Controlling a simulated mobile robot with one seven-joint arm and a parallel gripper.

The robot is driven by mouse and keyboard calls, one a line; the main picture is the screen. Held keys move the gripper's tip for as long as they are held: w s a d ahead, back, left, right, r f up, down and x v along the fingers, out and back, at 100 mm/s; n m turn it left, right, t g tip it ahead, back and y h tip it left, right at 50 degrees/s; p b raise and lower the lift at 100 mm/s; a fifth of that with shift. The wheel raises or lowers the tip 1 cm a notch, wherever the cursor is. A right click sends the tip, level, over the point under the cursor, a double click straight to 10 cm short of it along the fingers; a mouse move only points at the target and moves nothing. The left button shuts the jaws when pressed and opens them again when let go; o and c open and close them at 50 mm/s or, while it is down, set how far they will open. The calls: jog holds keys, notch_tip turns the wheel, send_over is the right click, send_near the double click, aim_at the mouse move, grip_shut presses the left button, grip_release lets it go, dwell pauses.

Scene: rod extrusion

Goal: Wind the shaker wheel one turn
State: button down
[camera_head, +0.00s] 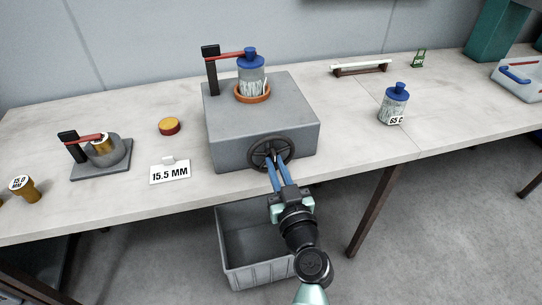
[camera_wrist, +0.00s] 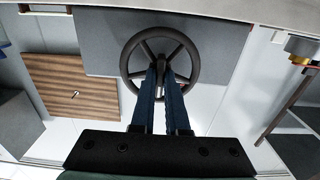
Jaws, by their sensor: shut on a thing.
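The shaker is a grey box (camera_head: 245,115) near the table's front edge, with a dark spoked wheel (camera_head: 261,152) on its front face. A blue-capped bottle (camera_head: 251,72) stands on top in an orange ring (camera_head: 239,98), with a red clamp arm (camera_head: 228,55) reaching to its cap. My gripper (camera_head: 274,160) is in front of the wheel, its blue fingers close together and shut on the wheel's handle, which they mostly hide. In the wrist view the wheel (camera_wrist: 191,50) is face-on, and my fingertips (camera_wrist: 160,66) meet near its hub.
A "15.5 MM" card (camera_head: 170,173), a yellow-and-red disc (camera_head: 169,127) and a small clamp stand (camera_head: 110,165) are left of the shaker. A second blue-capped bottle (camera_head: 394,104) is to the right. A grey bin (camera_head: 246,270) stands below the table edge.

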jog(key=shift+m, duration=0.9)
jog(key=shift+m, duration=1)
jog(key=shift+m, duration=1)
jog(key=shift+f+m, duration=0.1)
jog(key=shift+m, duration=0.9)
